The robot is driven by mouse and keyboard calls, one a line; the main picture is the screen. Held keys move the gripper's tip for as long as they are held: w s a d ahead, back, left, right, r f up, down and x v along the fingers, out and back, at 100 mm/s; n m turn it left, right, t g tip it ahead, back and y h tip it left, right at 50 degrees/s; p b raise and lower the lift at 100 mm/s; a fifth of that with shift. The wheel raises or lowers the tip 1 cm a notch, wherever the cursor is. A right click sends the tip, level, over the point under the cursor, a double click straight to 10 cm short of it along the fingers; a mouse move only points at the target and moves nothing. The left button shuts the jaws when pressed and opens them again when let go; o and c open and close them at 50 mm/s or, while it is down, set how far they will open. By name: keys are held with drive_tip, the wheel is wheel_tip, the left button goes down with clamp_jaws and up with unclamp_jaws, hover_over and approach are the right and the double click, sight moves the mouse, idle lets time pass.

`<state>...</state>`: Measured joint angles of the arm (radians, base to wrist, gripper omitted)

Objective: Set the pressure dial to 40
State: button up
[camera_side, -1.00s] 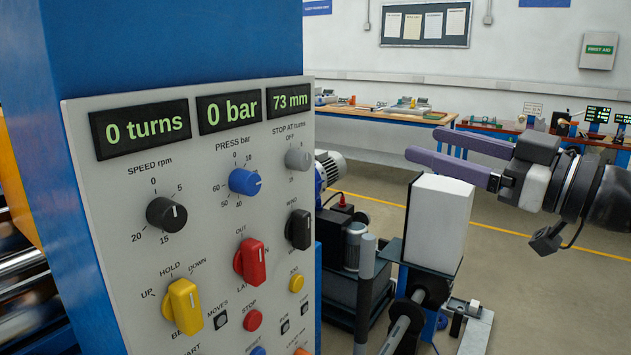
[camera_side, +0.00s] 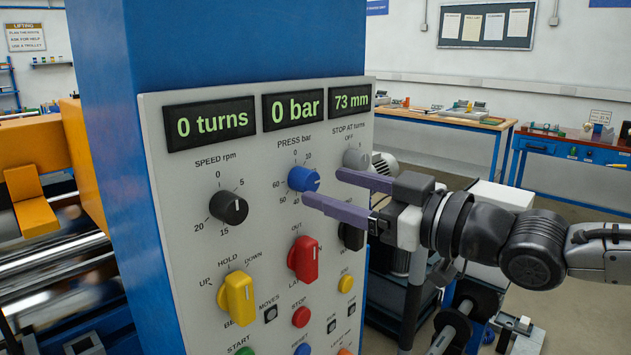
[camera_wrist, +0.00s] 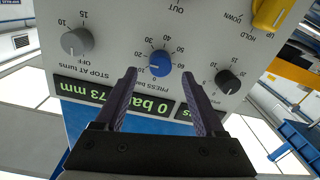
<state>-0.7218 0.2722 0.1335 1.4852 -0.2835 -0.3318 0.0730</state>
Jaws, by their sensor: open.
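The pressure dial is a blue knob (camera_side: 303,179) under the label PRESS bar on the grey panel. It also shows in the wrist view (camera_wrist: 160,63), upside down, with its scale from 0 to 60 around it. The pressure display (camera_side: 292,108) above it reads 0 bar. The exact direction of the dial's pointer is hard to read. My gripper (camera_side: 322,186) is open and empty in front of the dial, its fingertips close to it. In the wrist view my fingertips (camera_wrist: 158,74) lie left and right of the knob's lower part. I cannot tell whether they touch it.
A black speed knob (camera_side: 228,208) is left of the dial, and the grey stop-at-turns knob (camera_side: 355,158) is to its right. A red selector (camera_side: 303,260) and a yellow selector (camera_side: 237,298) are below.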

sight(313, 182)
drive_tip(key=shift+x, duration=2.05)
clamp_jaws()
